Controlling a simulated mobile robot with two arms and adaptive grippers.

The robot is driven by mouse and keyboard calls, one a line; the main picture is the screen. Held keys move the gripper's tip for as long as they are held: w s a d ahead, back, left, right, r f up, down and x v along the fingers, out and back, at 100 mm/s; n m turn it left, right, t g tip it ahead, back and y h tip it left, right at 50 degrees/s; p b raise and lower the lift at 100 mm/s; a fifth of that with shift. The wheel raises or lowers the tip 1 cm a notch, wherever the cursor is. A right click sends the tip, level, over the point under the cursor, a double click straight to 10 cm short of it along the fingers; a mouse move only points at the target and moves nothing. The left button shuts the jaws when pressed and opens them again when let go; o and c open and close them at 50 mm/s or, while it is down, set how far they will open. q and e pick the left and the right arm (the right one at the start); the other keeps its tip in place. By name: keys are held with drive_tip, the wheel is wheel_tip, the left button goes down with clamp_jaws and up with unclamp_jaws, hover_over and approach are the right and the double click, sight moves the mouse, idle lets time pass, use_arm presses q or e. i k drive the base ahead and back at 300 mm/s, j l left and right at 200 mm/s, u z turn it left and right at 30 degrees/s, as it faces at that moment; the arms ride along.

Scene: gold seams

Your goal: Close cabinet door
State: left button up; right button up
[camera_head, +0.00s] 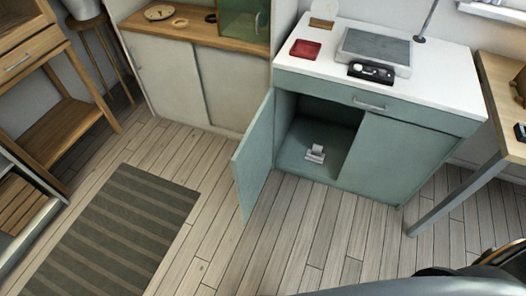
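The cabinet (403,158) is pale green with a white top, and stands right of centre. Its left door (255,157) is open and swung out toward me over the floor, hinged on the left side. The right-hand front panel is flush with the cabinet face. Through the opening I see a small white object (315,153) on the cabinet's inside floor. A shut drawer (395,108) with a metal handle runs above the opening. Neither of my grippers shows in the view.
A striped dark rug (110,235) lies on the wooden floor at the left. Bare floor (300,225) lies in front of the cabinet. A low white cupboard (170,80) stands left of the door. A wooden table with a grey leg (470,180) stands at the right.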

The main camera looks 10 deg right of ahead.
sight(251, 163)
drive_tip(key=i+j+z, duration=0.2)
drive_tip(key=j+z, duration=0.2)
drive_tip(key=j, duration=0.2)
drive_tip(key=i+j+z, duration=0.1)
drive_tip(key=j+z, duration=0.3)
drive_tip(key=j, duration=0.25)
drive_tip(key=j+z, duration=0.4)
drive_tip(key=j, duration=0.3)
drive_tip(key=k+j+z, duration=0.1)
drive_tip(key=j+z, duration=0.35)
drive_tip(key=j, duration=0.2)
